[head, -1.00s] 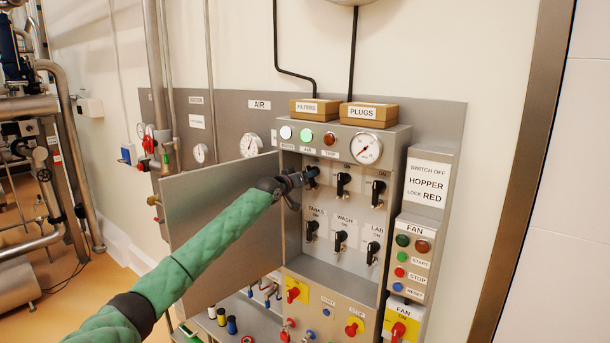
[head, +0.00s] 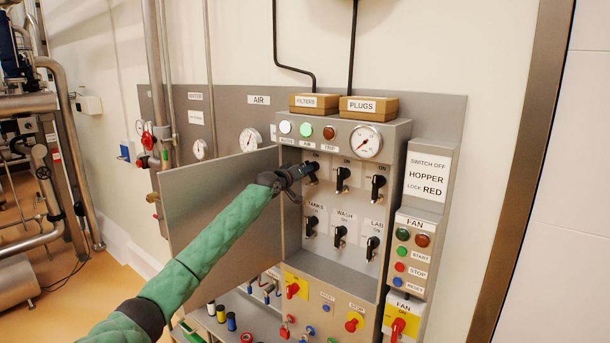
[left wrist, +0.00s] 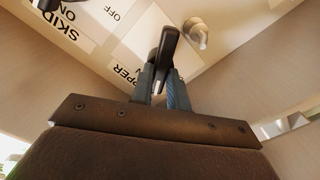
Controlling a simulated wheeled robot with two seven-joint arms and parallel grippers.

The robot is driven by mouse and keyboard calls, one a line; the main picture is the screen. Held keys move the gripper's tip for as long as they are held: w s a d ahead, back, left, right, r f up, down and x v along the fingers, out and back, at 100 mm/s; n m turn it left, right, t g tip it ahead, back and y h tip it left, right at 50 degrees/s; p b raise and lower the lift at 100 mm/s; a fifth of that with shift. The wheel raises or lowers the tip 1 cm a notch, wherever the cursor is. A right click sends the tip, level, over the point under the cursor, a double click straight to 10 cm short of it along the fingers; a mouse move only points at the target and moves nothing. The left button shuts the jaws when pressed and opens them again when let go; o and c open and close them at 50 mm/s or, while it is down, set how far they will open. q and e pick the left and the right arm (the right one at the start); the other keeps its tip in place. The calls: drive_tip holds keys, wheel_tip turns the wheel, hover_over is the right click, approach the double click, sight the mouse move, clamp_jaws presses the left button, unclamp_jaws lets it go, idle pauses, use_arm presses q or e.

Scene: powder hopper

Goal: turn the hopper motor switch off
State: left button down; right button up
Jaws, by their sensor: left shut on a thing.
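The cabinet's upper switch row has several black rotary handles. My left gripper (head: 303,172) is at the top-left one and is shut on it. In the left wrist view, this black switch handle (left wrist: 168,46) stands between my blue-grey fingers (left wrist: 160,85). A partly hidden label ending in "PPER" (left wrist: 127,72) is beside it, and an "OFF" mark (left wrist: 113,13) is nearby. My gripper hides most of this switch in the head view, so I cannot tell its exact angle. The right gripper is not in view.
The open cabinet door (head: 205,220) is left of my gripper, behind my green arm. Neighbouring switches (head: 343,178) are close on the right, with another row below. A sign (head: 425,178) reads "SWITCH OFF HOPPER LOCK RED". A yellow panel with a red handle (head: 398,327) is lower right.

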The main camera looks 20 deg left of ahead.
use_arm(q)
drive_tip(key=n, duration=1.1)
drive_tip(key=shift+f+n, duration=0.1)
drive_tip(key=shift+n, duration=0.2)
idle(0.4)
drive_tip(key=c, duration=1.4)
unclamp_jaws()
drive_tip(key=shift+a, duration=0.1)
drive_tip(key=shift+o, duration=0.2)
